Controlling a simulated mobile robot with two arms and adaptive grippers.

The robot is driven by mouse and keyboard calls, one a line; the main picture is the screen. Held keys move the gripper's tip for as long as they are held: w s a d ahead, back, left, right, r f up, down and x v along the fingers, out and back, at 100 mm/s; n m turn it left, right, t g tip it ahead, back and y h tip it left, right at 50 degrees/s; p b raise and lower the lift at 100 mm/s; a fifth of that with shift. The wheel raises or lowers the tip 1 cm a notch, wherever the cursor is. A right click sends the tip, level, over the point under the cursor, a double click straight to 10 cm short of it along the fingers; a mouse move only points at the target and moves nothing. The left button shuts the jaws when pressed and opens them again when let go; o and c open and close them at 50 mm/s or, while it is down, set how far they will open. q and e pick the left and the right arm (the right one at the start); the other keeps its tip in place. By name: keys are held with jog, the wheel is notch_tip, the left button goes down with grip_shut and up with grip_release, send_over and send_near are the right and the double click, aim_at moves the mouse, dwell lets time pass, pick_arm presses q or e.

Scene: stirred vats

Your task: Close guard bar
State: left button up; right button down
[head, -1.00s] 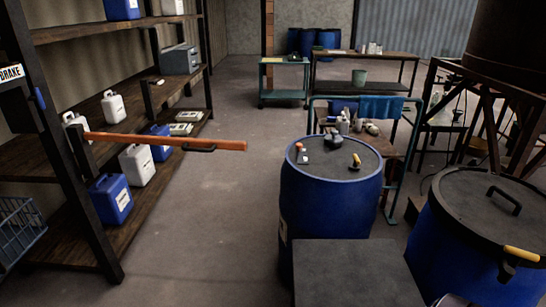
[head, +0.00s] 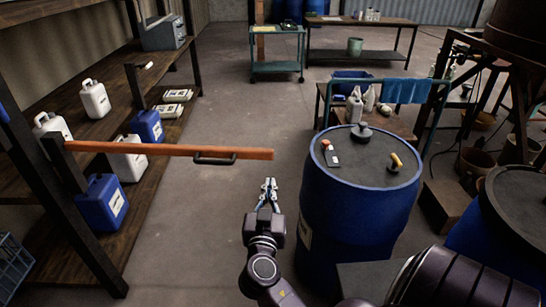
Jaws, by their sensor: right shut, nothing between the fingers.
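The orange guard bar (head: 130,149) is hinged at the shelf post on the left and sticks out level across the aisle. Its free end is near the middle of the view. A dark handle (head: 214,159) hangs on the bar near that free end. My right gripper (head: 269,185) is just below and to the right of the handle in the picture, apart from it. Its fingers are shut and empty. My left gripper is not in view.
A blue drum (head: 357,205) with small items on its lid stands close to the right of my right arm. Another blue drum (head: 520,205) is at the far right. Shelves (head: 115,100) with jugs line the left. The aisle floor (head: 200,240) is clear.

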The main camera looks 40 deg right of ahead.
jog(key=p, duration=0.4)
send_near(272, 160)
jog(key=w+d+r, duration=0.3)
jog(key=w+d, duration=0.1)
jog(key=shift+w+d+f, duration=0.2)
jog(key=shift+d+f, duration=0.1)
jog(key=shift+d, duration=0.25)
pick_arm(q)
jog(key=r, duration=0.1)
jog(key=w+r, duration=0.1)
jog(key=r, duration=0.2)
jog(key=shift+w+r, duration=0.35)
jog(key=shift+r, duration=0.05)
pick_arm(e)
jog(key=shift+w+d, duration=0.1)
jog(key=shift+d, duration=0.05)
